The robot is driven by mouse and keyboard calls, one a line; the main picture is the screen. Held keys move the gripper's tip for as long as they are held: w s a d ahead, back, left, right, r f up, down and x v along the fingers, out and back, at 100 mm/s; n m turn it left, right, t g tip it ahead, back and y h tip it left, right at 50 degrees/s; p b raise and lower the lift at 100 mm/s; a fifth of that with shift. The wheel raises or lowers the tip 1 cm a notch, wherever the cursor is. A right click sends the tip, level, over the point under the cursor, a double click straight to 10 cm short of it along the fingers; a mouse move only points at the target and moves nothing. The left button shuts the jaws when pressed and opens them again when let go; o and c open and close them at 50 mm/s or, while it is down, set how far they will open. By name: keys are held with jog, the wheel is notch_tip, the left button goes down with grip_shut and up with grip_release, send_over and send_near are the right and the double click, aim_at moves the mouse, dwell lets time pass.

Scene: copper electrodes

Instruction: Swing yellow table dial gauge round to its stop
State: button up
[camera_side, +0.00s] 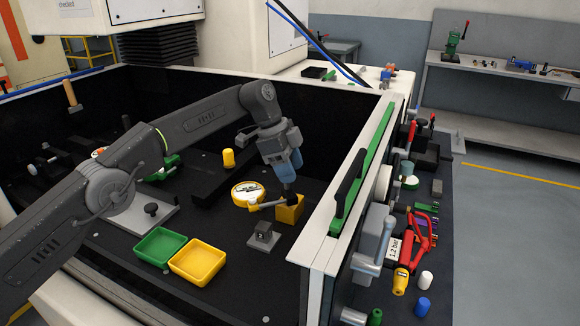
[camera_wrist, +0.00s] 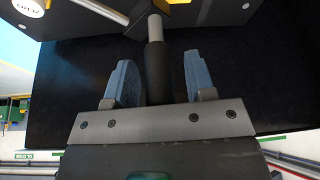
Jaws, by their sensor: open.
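The yellow table dial gauge (camera_side: 248,193) has a white face and lies on the dark bed in the side view. A light arm runs right from it to a yellow block (camera_side: 290,213). In the wrist view, part of a white face with dark marks (camera_wrist: 28,8) shows at top left. A dark upright grip on a pale rod (camera_wrist: 156,62) stands between my blue fingers. My gripper (camera_side: 288,176) is open above the block, pointing down.
A small grey block (camera_side: 264,236) stands in front of the yellow block. Green (camera_side: 160,246) and yellow (camera_side: 197,262) trays lie at front left. A yellow cylinder (camera_side: 228,158) stands behind the gauge. The enclosure wall with a black handle (camera_side: 348,188) rises close on the right.

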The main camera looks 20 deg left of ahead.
aim_at(254, 206)
jog(key=shift+r, duration=0.1)
jog(key=shift+a+r, duration=0.25)
jog(key=shift+r, duration=0.25)
jog(key=s+a, duration=0.2)
jog(key=a, duration=1)
jog(key=shift+d, duration=0.1)
jog(key=shift+c, duration=0.2)
